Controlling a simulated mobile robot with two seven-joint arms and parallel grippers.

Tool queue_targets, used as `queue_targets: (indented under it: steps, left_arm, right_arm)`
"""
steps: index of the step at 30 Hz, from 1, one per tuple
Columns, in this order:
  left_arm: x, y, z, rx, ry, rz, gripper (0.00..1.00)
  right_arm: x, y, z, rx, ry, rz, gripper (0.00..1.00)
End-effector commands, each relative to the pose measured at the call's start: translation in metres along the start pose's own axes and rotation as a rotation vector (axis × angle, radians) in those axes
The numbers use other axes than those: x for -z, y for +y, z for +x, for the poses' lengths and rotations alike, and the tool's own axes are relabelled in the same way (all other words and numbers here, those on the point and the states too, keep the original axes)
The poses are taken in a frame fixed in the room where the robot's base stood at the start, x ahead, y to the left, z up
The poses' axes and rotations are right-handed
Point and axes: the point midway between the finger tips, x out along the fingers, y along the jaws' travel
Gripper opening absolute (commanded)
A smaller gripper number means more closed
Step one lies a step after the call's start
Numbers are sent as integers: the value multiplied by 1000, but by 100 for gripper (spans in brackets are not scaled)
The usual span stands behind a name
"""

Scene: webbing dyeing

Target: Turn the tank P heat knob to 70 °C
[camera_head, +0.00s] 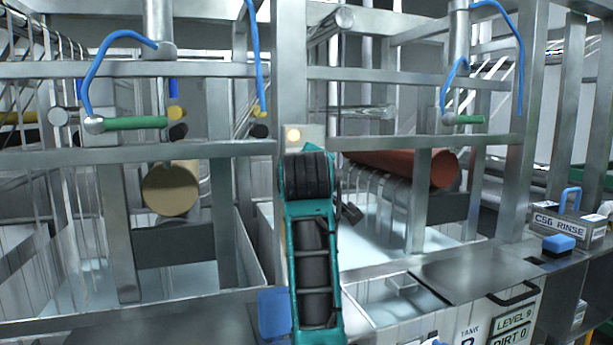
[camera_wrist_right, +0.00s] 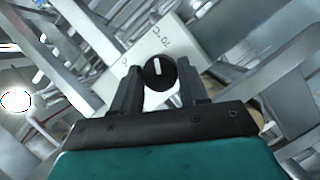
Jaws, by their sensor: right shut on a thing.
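The heat knob (camera_wrist_right: 159,73) is black and round with a white pointer line, on a pale plate (camera_wrist_right: 180,45) printed "70°C". In the right wrist view the pointer is nearly upright, and the 70°C print lies just above the knob. Part of another °C print shows left of the knob. My right gripper (camera_wrist_right: 160,90) has one finger on each side of the knob and is shut on it. In the head view my teal arm hides the gripper and knob; the plate's edge with a lit lamp (camera_head: 293,135) shows above. My left gripper is not in view.
Metal frame rails (camera_head: 140,152) cross in front of the tanks. A tan roll (camera_head: 171,191) is at left and a red-brown roll (camera_head: 405,166) at right.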

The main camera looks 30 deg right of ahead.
Motion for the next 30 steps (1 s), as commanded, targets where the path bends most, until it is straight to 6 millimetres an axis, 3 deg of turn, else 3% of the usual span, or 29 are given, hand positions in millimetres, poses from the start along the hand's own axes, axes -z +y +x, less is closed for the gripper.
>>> queue_targets:
  steps: [3, 4, 11, 22, 30]
  left_arm:
    - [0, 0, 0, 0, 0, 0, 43]
    - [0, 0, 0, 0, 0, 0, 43]
    - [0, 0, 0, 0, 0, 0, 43]
    - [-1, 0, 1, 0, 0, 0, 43]
    - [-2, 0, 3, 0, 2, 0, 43]
  right_arm:
    - [0, -1, 0, 2, -1, 2, 13]
    - [0, -1, 0, 2, -1, 1, 46]
    - [0, 0, 0, 1, -1, 0, 68]
    - [0, 0, -10, -3, 1, 0, 68]
    - [0, 0, -65, -3, 3, 3, 68]
